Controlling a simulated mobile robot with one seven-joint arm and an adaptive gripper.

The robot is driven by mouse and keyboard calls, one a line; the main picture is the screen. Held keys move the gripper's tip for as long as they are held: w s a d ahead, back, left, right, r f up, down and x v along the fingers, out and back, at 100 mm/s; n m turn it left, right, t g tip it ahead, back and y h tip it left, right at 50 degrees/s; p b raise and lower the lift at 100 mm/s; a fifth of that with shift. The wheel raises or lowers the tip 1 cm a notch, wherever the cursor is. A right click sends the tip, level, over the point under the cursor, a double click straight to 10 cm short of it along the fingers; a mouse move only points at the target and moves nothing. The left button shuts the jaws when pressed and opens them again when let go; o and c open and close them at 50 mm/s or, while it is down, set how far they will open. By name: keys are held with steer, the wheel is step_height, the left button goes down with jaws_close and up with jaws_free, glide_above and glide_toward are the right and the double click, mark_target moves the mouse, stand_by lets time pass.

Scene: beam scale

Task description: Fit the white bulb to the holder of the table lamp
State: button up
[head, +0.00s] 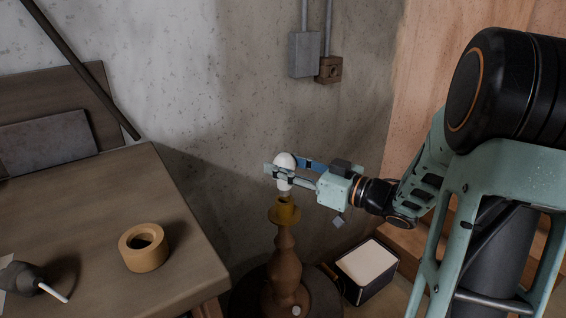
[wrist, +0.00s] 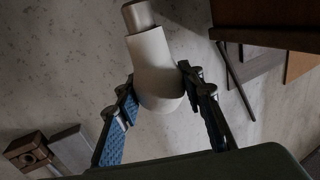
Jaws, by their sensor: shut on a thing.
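The white bulb (head: 286,161) is held between the fingers of my gripper (head: 284,174), which is shut on it. In the wrist view the bulb (wrist: 155,70) sits between both fingertips (wrist: 157,92), with its grey metal base (wrist: 138,17) pointing away from my palm. In the head view the bulb is upright, base down, over the yellow-brown holder (head: 285,211) on top of the brown turned table lamp (head: 285,258). The base is close above the holder; I cannot tell whether they touch. The holder does not show clearly in the wrist view.
A wooden table (head: 190,222) on the left bears a tape roll (head: 144,248) and a dark object with a white tip (head: 30,278). A black box with a pale top (head: 367,263) is right of the lamp. Grey and brown boxes (head: 304,54) are on the wall behind.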

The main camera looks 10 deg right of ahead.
steer(key=shift+f, duration=0.2)
steer(key=shift+f+b, duration=1.25)
steer(key=shift+f, duration=0.55)
steer(key=o, duration=1.2)
steer(key=v, duration=1.2)
